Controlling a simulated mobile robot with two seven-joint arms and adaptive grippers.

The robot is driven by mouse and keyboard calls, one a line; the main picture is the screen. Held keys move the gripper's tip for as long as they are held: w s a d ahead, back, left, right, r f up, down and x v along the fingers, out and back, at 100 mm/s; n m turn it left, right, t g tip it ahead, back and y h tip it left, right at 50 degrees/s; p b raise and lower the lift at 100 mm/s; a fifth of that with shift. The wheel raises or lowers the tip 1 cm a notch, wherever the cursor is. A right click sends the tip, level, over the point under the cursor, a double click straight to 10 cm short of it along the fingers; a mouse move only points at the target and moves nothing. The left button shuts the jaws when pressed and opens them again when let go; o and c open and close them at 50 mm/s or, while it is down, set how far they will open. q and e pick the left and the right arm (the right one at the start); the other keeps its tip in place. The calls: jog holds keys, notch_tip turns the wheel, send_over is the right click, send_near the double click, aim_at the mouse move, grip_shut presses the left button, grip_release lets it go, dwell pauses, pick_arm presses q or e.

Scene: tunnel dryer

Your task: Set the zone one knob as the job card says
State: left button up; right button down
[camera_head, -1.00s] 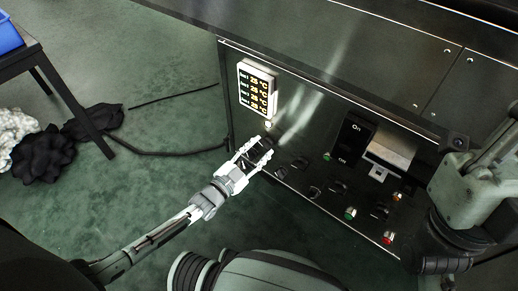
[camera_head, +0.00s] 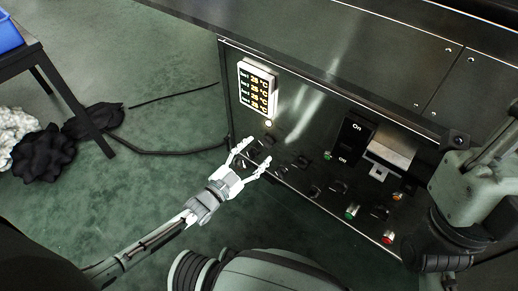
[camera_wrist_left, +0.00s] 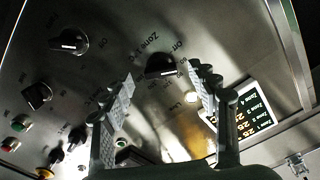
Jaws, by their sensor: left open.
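The zone one knob (camera_wrist_left: 160,65) is a dark round knob on the steel panel, with "Zone 1" and "Off" printed beside it. Its exact setting is too dim to read. My left gripper (camera_wrist_left: 165,82) is open, its two fingers on either side of the knob in the wrist picture, apparently short of it and not gripping. In the head view the left gripper (camera_head: 256,154) is spread just in front of the panel's left part, below the display (camera_head: 258,88). I cannot identify the job card. My right gripper is not in view.
Other dark knobs (camera_wrist_left: 69,42) sit along the panel. An On switch (camera_head: 352,138), a pale plate (camera_head: 390,152), a green button (camera_head: 351,212) and a red button (camera_head: 388,237) are to the right. A cable (camera_head: 170,152) and dark cloth (camera_head: 45,152) lie on the green floor.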

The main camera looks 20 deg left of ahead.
pick_arm(q)
jog(key=v, duration=1)
jog(key=shift+s, duration=0.1)
